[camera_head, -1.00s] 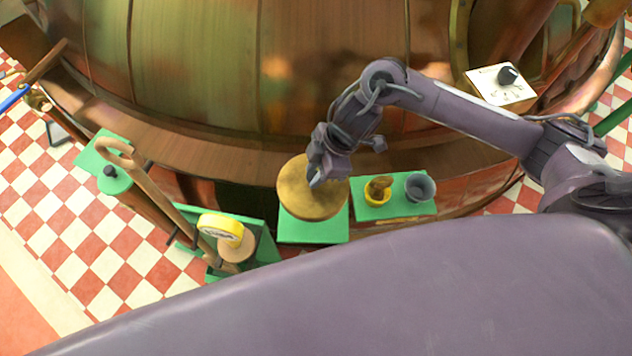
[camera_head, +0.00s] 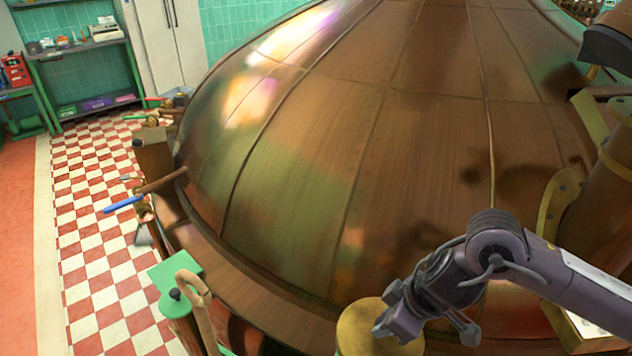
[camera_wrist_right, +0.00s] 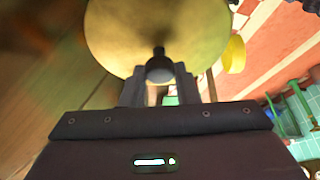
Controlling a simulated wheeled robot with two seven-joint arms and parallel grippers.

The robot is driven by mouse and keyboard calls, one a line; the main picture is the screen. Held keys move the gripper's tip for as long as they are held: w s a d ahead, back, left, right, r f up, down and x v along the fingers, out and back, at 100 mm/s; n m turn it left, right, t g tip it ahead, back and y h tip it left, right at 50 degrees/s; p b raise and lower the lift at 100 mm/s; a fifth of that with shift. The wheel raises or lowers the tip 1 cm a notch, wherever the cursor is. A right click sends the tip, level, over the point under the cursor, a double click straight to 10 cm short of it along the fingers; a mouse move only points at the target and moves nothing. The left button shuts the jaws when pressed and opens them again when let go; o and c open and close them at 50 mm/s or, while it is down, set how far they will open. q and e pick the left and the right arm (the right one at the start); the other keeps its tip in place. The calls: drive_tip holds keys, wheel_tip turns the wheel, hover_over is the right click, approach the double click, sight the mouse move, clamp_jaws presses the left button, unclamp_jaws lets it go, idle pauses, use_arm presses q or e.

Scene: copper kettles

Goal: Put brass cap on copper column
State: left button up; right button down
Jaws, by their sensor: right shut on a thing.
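The brass cap (camera_head: 362,325) is a round, dull gold disc at the bottom edge of the head view, partly cut off. My right gripper (camera_head: 388,326) is over it. In the right wrist view the cap (camera_wrist_right: 115,35) fills the upper middle, and its dark knob (camera_wrist_right: 160,68) sits between the fingers of my right gripper, which is shut on it. What lies under the cap is hidden. A copper-coloured column (camera_head: 600,205) with a brass flange rises at the right edge of the head view; I cannot tell whether it is the task's column. My left gripper is not in view.
The large copper kettle (camera_head: 330,150) fills the middle and curves close behind my right arm. A green stand (camera_head: 174,270) and a wooden handle (camera_head: 198,292) are at lower left. A yellow object (camera_wrist_right: 234,55) is beside the cap in the wrist view. Checkered floor (camera_head: 95,200) is at left.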

drive_tip(key=w+d+r+m+t+h, duration=0.2)
drive_tip(key=r+m, duration=0.5)
drive_tip(key=m, duration=0.4)
drive_tip(key=w+d+h, duration=0.1)
drive_tip(key=w+d, duration=0.1)
drive_tip(key=d, duration=0.1)
drive_tip(key=shift+d+h, duration=0.4)
drive_tip(key=n+g+y+p, duration=0.1)
drive_tip(key=n+y, duration=0.2)
drive_tip(key=n, duration=0.4)
hover_over(374, 346)
drive_tip(key=w+d, duration=0.2)
drive_tip(key=w, duration=0.1)
wheel_tip(374, 346, down, 5)
drive_tip(key=shift+w, duration=0.1)
drive_tip(key=s+f+n, duration=0.1)
drive_tip(key=n, duration=0.1)
drive_tip(key=s+a+f+n+g+p, duration=0.1)
drive_tip(key=f+n, duration=0.1)
drive_tip(key=s+f+n+y, duration=0.1)
drive_tip(key=shift+a+f+n+g, duration=0.2)
drive_tip(key=shift+a+n+g, duration=0.05)
drive_tip(key=shift+n+g, duration=0.15)
drive_tip(key=shift+s+d+f+n, duration=0.1)
drive_tip(key=shift+s+f+n, duration=0.2)
drive_tip(key=shift+f+n, duration=0.15)
wheel_tip(374, 346, down, 20)
drive_tip(key=b, duration=0.3)
drive_tip(key=shift+f, duration=0.1)
drive_tip(key=shift+f, duration=0.1)
